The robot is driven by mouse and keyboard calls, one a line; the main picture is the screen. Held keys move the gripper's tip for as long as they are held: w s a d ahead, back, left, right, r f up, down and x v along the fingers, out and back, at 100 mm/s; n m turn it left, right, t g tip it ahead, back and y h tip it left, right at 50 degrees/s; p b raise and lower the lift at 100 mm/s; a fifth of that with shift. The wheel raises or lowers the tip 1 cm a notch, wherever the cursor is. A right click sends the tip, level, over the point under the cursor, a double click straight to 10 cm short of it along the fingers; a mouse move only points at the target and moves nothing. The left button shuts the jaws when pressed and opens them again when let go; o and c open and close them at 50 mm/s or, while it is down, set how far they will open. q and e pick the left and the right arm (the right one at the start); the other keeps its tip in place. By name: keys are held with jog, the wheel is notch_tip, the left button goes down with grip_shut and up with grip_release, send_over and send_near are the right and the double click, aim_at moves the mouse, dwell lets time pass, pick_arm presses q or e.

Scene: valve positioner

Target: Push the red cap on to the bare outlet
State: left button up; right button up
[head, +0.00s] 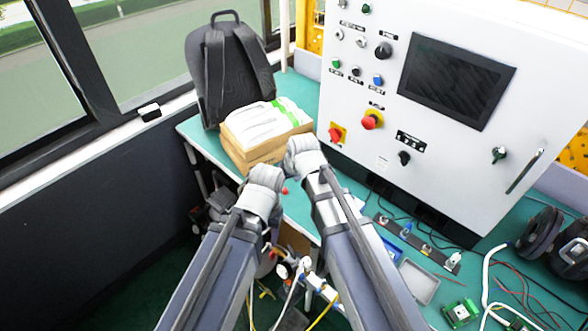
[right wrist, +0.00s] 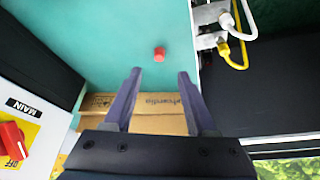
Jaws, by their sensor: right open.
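The red cap (right wrist: 159,53) stands on the teal bench top (right wrist: 95,40) in the right wrist view. It is a small red dot (head: 284,191) between my two wrists in the head view. My right gripper (right wrist: 160,73) is open and empty. Its fingertips point toward the cap, which lies beyond them and roughly centred between them. Metal fittings (right wrist: 207,42) with a white and a yellow tube sit at the bench edge to the right of the cap. I cannot make out a bare outlet. My left wrist (head: 262,187) shows in the head view, but its fingers are hidden.
A cardboard box (head: 238,150) with white packs on top lies behind my wrists, before a dark backpack (head: 230,65). A white control cabinet (head: 440,140) with knobs stands to the right. Tubes and gauges (head: 283,270) hang below the bench edge.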

aim_at(285, 189)
jog(key=shift+w, duration=0.15)
jog(key=shift+f, duration=0.1)
jog(key=b+x, duration=0.7)
jog(key=shift+w+f, duration=0.15)
jog(key=shift+f, duration=0.15)
jog(key=shift+c, duration=0.2)
grip_shut()
dwell(0.6)
dwell(1.3)
